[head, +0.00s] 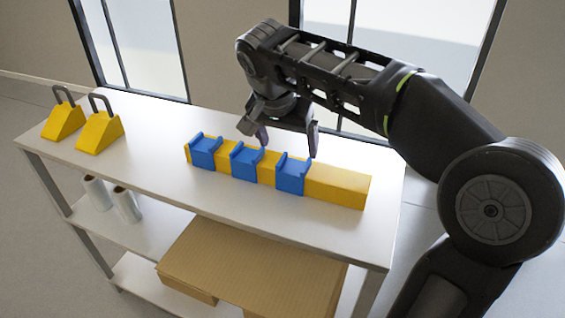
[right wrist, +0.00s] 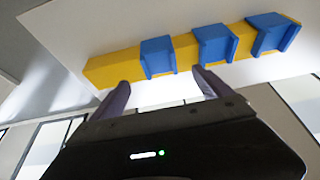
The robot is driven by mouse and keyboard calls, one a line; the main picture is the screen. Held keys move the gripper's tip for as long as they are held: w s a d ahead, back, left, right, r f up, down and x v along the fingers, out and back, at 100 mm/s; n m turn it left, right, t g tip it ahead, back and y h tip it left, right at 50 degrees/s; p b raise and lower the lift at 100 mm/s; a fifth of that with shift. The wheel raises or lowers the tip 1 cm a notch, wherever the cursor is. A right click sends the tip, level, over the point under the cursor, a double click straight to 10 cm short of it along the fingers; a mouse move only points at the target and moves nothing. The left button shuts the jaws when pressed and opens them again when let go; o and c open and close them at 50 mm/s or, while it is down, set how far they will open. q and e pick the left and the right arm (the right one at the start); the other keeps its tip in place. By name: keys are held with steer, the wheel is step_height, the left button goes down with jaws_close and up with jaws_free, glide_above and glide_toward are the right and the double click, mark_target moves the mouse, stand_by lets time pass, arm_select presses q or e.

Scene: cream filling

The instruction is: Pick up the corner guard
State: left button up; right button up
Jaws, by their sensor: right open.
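Three blue corner guards sit in a row over a long yellow bar (head: 337,186) on the white shelf top. In the head view they are the left guard (head: 205,151), the middle guard (head: 246,162) and the right guard (head: 291,175). My right gripper (head: 289,145) is open and empty, above and behind the bar, near the middle and right guards. In the right wrist view its fingers (right wrist: 163,88) point at the bar, with the nearest blue guard (right wrist: 158,57) just beyond and between them. I cannot tell the exact height of the fingertips. My left gripper is not in view.
Two yellow wedge blocks with dark handles (head: 99,132) stand at the left end of the white shelf top (head: 160,155). White rolls (head: 126,204) and a cardboard box (head: 250,265) are on the lower shelves. The top's front strip is clear.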

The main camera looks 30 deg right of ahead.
mark_target(293, 168)
steer(key=shift+x, duration=1.2)
steer(key=shift+f, duration=0.15)
steer(key=p+x, duration=0.2)
steer(key=x, duration=0.2)
steer(key=shift+f, duration=0.1)
steer(key=shift+w+d+f, duration=0.1)
steer(key=shift+d+f, duration=0.05)
steer(key=shift+f, duration=0.25)
steer(key=shift+c, duration=0.4)
steer(key=c, duration=1.4)
